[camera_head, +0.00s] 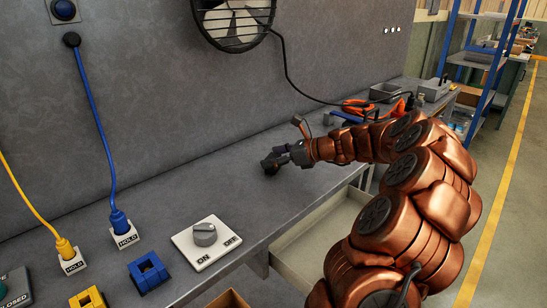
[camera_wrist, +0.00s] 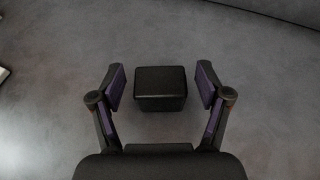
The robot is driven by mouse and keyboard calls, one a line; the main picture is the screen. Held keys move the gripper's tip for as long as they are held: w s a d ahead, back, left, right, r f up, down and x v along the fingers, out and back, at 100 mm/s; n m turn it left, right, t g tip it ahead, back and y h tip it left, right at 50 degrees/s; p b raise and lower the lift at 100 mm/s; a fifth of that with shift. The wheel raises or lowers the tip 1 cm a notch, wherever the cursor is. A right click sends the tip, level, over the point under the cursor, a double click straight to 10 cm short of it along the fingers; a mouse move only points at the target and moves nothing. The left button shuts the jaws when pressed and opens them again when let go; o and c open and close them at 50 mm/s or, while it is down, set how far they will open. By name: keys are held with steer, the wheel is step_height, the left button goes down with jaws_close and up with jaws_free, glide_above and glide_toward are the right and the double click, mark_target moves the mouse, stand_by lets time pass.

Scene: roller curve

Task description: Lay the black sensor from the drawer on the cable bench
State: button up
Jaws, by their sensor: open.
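The black sensor is a small dark block (camera_wrist: 161,88) in the wrist view, on the grey surface between my gripper's fingers. My gripper (camera_wrist: 160,86) is open, with a gap showing on each side of the block. In the head view my gripper (camera_head: 275,162) is low over the grey cable bench (camera_head: 200,190), and the dark sensor (camera_head: 270,168) shows at its tip. The drawer (camera_head: 322,235) is open below the bench front, and the part of its floor that shows looks bare.
A white ON/OFF switch plate (camera_head: 205,243), a blue block (camera_head: 148,272) and HOLD-tagged blue (camera_head: 119,222) and yellow plugs (camera_head: 66,250) are on the near bench. Orange tools (camera_head: 362,106) and a grey bin (camera_head: 386,92) are farther along. A fan (camera_head: 236,22) hangs on the wall.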

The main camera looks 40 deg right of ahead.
steer(key=shift+s+d+r, duration=0.1)
steer(key=shift+r, duration=0.1)
steer(key=v, duration=1.1)
steer(key=shift+s+r, duration=0.1)
steer(key=shift+s, duration=0.25)
stand_by(0.3)
